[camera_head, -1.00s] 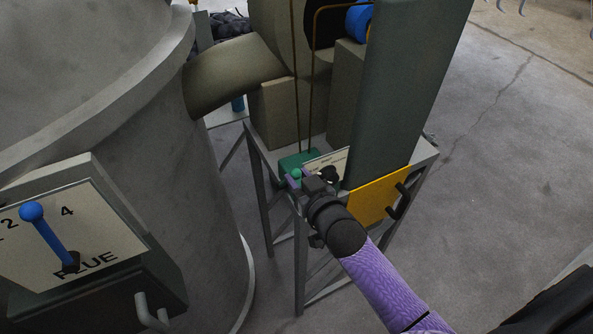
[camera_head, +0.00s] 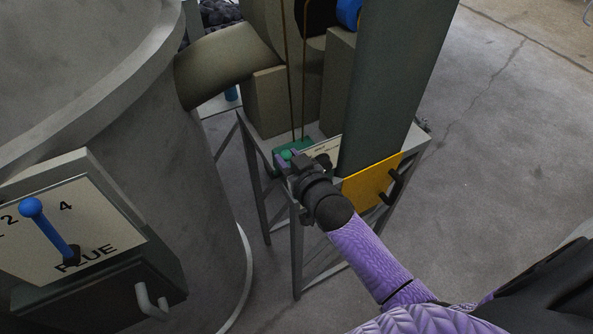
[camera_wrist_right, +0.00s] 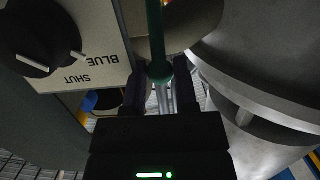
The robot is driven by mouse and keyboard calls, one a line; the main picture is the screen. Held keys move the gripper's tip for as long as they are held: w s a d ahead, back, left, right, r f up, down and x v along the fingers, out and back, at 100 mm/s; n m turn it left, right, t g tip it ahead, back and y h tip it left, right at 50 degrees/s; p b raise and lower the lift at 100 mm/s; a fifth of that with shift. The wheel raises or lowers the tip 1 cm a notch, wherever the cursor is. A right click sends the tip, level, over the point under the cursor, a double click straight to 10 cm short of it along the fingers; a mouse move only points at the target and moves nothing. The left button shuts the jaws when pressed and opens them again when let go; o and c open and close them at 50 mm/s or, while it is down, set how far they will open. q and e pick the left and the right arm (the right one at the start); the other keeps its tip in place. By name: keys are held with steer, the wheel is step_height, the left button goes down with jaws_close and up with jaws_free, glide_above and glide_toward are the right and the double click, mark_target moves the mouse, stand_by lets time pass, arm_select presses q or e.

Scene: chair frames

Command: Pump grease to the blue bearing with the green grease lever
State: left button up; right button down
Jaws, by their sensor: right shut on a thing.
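The green grease lever (camera_wrist_right: 154,30) shows in the right wrist view as a green rod with a collar, running down between my right gripper's fingers (camera_wrist_right: 160,85). In the head view my right gripper (camera_head: 284,161) is shut on the lever's green knob (camera_head: 287,155), in front of the green pump box (camera_head: 305,143) on a metal stand. Fingers and wrist hide part of the box. The blue bearing (camera_head: 348,14) is high on the machine, cut by the top edge and partly behind a grey panel. My left gripper is out of view.
A black knob (camera_wrist_right: 38,38) on a plate reading BLUE and SHUT is beside the lever. Thin brown pipes (camera_head: 305,80) rise from the pump. A grey panel (camera_head: 395,80) and a yellow plate (camera_head: 372,187) stand right. A large grey tank (camera_head: 150,190) and a blue-knobbed lever (camera_head: 30,207) are left.

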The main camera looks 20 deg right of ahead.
steer(key=shift+w+r, duration=0.15)
steer(key=shift+w+a+r+b, duration=0.1)
steer(key=shift+w+r+b, duration=0.2)
steer(key=shift+w, duration=0.75)
steer(key=shift+w+a+r+b, duration=0.15)
steer(key=shift+w+r, duration=0.2)
steer(key=shift+w, duration=0.65)
steer(key=s+f+p, duration=0.1)
steer(key=s+f, duration=0.1)
steer(key=s, duration=0.4)
steer(key=shift+d+f+p, duration=0.3)
steer(key=shift+p, duration=0.1)
